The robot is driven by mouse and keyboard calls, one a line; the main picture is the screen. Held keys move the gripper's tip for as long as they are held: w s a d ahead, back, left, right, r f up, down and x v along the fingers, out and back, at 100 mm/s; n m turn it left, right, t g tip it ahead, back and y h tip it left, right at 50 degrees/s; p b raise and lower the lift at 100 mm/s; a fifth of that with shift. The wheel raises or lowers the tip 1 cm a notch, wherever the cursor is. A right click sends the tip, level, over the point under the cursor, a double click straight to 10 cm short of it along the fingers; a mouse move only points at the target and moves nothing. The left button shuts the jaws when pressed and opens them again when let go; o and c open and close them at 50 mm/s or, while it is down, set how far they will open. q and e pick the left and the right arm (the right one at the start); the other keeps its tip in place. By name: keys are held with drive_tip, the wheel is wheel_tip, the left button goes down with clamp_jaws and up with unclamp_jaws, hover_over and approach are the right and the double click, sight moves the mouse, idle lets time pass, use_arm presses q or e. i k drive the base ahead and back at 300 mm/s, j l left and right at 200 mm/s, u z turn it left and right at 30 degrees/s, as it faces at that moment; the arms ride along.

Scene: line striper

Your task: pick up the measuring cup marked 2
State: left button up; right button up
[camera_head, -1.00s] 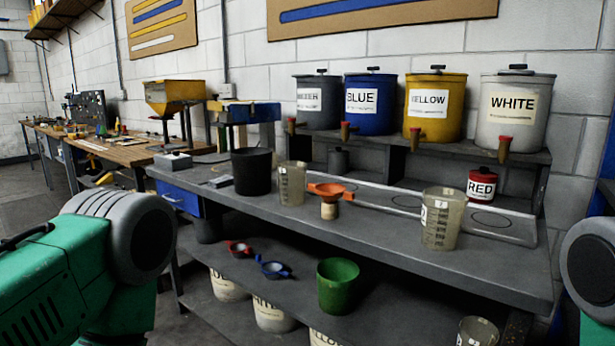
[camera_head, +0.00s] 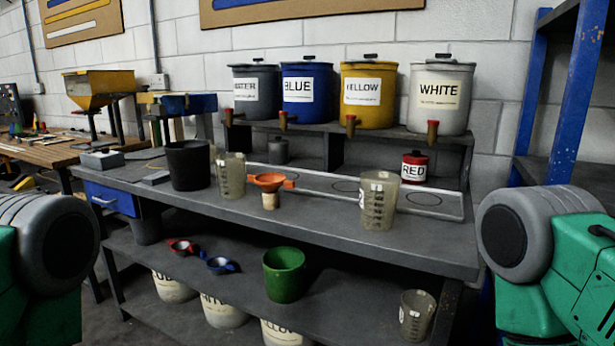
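Three translucent measuring cups with dark graduation marks are in view. A second, larger measuring cup (camera_head: 378,203) stands upright near the front right of the workbench top. A third measuring cup (camera_head: 415,317) stands on the lower shelf at the right. Their numbers are too small to read for certain. Green and grey parts of my arms show at the left and right edges, well away from the cups. Neither of my grippers is in the picture.
A raised rack carries several labelled paint containers, with a small red can (camera_head: 414,168) below. A green bucket (camera_head: 284,275) stands on the lower shelf. A blue shelf post (camera_head: 568,100) rises at right.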

sight(379, 190)
drive_tip(key=i+j, duration=0.15)
drive_tip(key=j, duration=0.25)
drive_tip(key=i+j, duration=0.2)
drive_tip(key=j, duration=0.25)
drive_tip(key=i+j, duration=0.15)
drive_tip(key=j, duration=0.25)
drive_tip(key=i+j, duration=0.2)
drive_tip(key=j, duration=0.2)
drive_tip(key=i+j, duration=0.15)
drive_tip(key=j, duration=0.3)
drive_tip(key=i+j, duration=0.15)
drive_tip(key=j, duration=0.25)
drive_tip(key=i+j, duration=0.2)
drive_tip(key=j, duration=0.2)
drive_tip(key=i+j, duration=0.15)
drive_tip(key=j, duration=0.3)
drive_tip(key=z, duration=2.2)
